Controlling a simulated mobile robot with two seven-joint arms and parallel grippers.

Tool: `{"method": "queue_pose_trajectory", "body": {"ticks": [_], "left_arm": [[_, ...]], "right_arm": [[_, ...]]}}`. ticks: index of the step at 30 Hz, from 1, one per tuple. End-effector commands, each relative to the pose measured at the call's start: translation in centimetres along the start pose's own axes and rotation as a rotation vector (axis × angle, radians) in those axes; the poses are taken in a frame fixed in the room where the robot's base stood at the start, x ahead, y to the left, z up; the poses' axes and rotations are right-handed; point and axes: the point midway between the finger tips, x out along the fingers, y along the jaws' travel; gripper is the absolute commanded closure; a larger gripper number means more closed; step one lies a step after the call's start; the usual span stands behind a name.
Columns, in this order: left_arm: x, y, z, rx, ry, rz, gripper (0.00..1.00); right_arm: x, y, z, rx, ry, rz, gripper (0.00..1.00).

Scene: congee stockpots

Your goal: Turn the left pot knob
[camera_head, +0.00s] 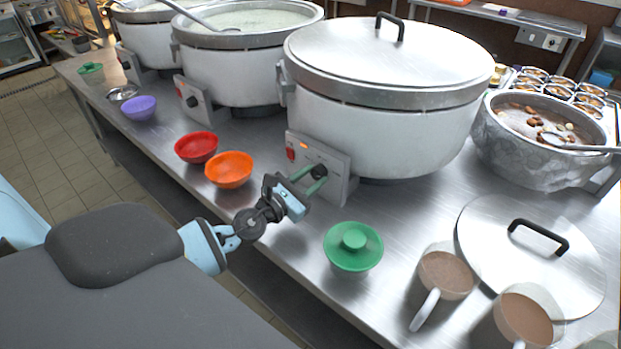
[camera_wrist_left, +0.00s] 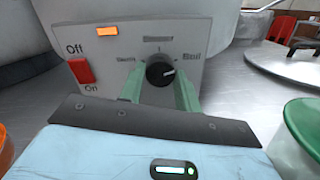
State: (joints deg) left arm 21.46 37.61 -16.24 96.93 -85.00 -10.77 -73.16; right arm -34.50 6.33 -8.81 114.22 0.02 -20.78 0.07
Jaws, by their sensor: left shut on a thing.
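The nearest large white pot (camera_head: 385,125), closed with a steel lid, has a grey control panel (camera_head: 318,165) on its front. The panel's black knob (camera_head: 319,171) also shows in the wrist view (camera_wrist_left: 160,71), between a label on the left and "Boil" on the right. Its white mark points to the right. My left gripper (camera_head: 308,180) has its green fingers shut on the knob's sides. A red switch (camera_wrist_left: 82,72) and a lit orange lamp (camera_wrist_left: 107,31) are left of the knob. My right gripper is not in view.
Two more pots with knobs, the middle pot (camera_head: 240,65) and the far pot (camera_head: 148,40), stand to the left. Red (camera_head: 196,147) and orange (camera_head: 229,170) bowls and a green lidded bowl (camera_head: 353,247) flank my gripper. Mugs (camera_head: 445,275) and a loose lid (camera_head: 530,255) lie right.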

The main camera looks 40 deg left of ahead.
Motion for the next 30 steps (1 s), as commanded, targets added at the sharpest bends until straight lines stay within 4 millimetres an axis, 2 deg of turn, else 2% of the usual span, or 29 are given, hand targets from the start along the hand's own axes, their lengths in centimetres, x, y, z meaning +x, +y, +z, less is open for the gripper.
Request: {"method": "queue_pose_trajectory", "body": {"ticks": [4,5,9,20,23,30], "left_arm": [[0.0,0.0,0.0,0.003,0.000,-0.001,0.90],[0.0,0.0,0.0,0.003,0.000,-0.001,0.63],[0.0,0.0,0.0,0.002,0.000,-0.001,0.45],[-0.4,0.0,-0.1,0.001,0.002,-0.001,0.45],[-1.3,-0.1,-0.2,0.001,0.003,-0.002,0.45],[-4.7,-0.1,-0.3,0.002,0.005,-0.002,0.45]], "right_arm": [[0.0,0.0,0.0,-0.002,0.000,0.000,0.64],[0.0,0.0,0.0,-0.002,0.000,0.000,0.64],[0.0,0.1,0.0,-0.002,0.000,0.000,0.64],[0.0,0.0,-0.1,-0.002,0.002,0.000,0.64],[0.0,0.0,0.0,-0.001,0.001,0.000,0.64],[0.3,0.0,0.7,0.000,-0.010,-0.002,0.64]]}}
